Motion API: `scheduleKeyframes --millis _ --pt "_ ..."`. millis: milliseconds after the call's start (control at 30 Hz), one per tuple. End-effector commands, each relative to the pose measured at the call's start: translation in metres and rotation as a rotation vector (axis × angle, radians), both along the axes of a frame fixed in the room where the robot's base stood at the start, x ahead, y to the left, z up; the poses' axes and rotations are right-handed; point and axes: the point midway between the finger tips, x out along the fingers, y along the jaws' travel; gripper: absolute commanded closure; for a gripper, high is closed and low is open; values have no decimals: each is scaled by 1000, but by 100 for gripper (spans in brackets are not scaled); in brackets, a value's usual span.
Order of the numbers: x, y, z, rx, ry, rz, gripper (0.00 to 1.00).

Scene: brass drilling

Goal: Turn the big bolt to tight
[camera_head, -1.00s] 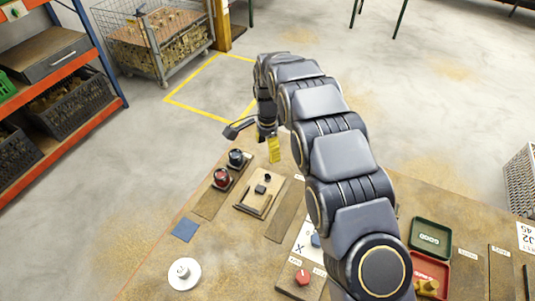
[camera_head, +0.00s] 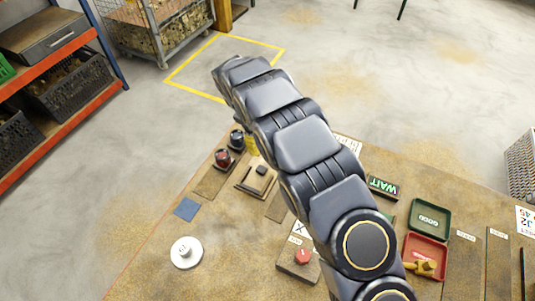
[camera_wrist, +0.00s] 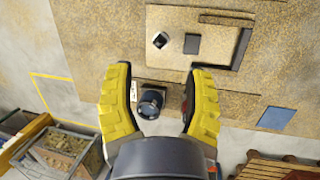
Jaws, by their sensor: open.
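My gripper (camera_wrist: 160,100) is open, its two yellow ridged fingers wide apart in the wrist view. A dark round knob-like head (camera_wrist: 150,104) shows between the fingers and looks unheld. In the head view this dark head (camera_head: 236,138) stands at the bench's far left edge, beside a similar red-and-black head (camera_head: 222,157). The red one is mostly hidden behind the right finger in the wrist view. Labels are unreadable, so I cannot tell which head is the big bolt. In the head view my arm hides most of my gripper; only a bit of yellow finger shows.
A framed wooden fixture (camera_head: 256,177) with a dark block lies near the two heads. A white disc with a knob (camera_head: 186,252), a blue square (camera_head: 187,208), a red button (camera_head: 303,256) and green (camera_head: 430,220) and red (camera_head: 425,250) trays are on the bench.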

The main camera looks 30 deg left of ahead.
Motion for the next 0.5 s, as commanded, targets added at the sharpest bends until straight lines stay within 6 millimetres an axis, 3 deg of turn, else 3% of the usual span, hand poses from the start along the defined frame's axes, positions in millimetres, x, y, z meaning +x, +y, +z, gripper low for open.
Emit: scheduleKeyframes --millis 100,233,333,500 --pt "-4 4 -5 -106 36 369 49" --pt "-6 7 -8 -203 74 685 49" --pt "-7 9 -10 -254 96 841 49" --pt "-6 9 -15 -290 113 943 49"
